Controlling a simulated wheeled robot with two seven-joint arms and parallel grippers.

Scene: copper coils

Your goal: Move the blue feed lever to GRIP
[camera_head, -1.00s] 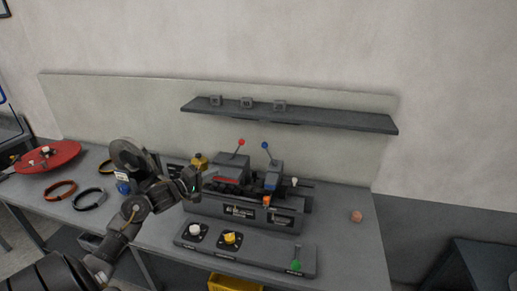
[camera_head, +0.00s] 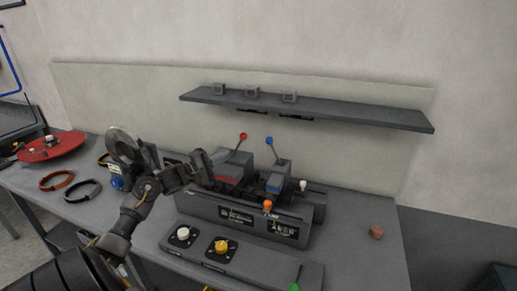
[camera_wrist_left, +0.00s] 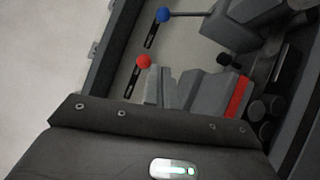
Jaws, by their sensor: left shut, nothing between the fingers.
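The blue feed lever (camera_head: 273,150) has a blue ball on a thin rod and rises from the right grey block of the machine (camera_head: 250,215). A red-ball lever (camera_head: 240,142) stands to its left on the red-striped block. In the left wrist view the blue ball (camera_wrist_left: 163,15) shows at the top and the red ball (camera_wrist_left: 144,62) below it. My left gripper (camera_head: 213,160) is shut and empty, close to the left of the red lever and apart from the blue one. Its fingertips are hard to make out. My right gripper is not in view.
An orange knob (camera_head: 267,206) sits on the machine's front. A shelf (camera_head: 340,112) hangs above. The bench's right end holds a small copper-coloured piece (camera_head: 376,232).

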